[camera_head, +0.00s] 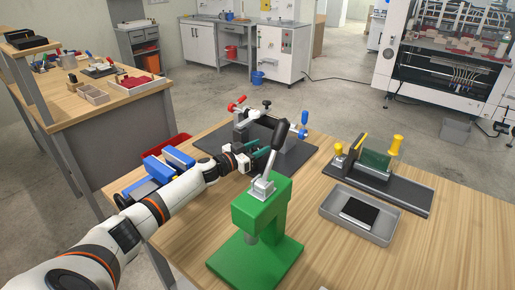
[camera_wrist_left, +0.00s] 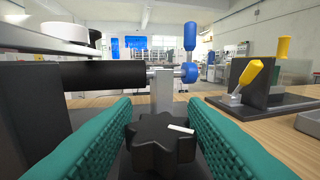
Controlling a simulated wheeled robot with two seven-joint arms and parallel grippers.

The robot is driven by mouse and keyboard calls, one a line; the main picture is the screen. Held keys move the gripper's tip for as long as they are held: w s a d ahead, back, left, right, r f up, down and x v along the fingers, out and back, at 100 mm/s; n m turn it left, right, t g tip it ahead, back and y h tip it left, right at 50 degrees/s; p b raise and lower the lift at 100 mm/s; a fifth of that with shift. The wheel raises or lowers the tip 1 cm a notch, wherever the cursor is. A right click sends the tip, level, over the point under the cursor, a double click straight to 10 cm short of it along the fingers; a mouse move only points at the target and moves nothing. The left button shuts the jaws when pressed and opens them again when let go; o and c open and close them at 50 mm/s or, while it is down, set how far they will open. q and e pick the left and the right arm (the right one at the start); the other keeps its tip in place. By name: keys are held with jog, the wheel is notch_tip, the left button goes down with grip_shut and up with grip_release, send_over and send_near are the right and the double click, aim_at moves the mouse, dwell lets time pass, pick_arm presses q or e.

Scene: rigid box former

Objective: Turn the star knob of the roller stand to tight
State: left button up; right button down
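The black star knob (camera_wrist_left: 161,142) shows in the left wrist view, with a white mark on its top pointing to the right. The knob lies between the two teal fingers of my left gripper (camera_wrist_left: 160,108). The gripper is open with a finger on each side; whether either touches the knob is unclear. In the head view my left gripper (camera_head: 258,156) reaches over the dark base of the roller stand (camera_head: 212,142), partly behind the press lever. I cannot make out the star knob there. The wrist view also shows a black roller (camera_wrist_left: 98,75) and a grey post (camera_wrist_left: 162,90) beyond the knob.
A green press (camera_head: 262,215) with a raised black lever stands close in front of my left gripper. A blue clamp-like fixture (camera_head: 160,170) lies left. A yellow-handled fixture (camera_head: 375,170) and a grey tray (camera_head: 345,222) are right. The front-right wooden tabletop is clear.

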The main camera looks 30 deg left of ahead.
aim_at(257, 147)
pick_arm(q)
jog(key=shift+o, duration=1.3)
notch_tip(257, 147, up, 10)
jog(key=shift+f+p, duration=0.1)
jog(key=shift+p, duration=0.75)
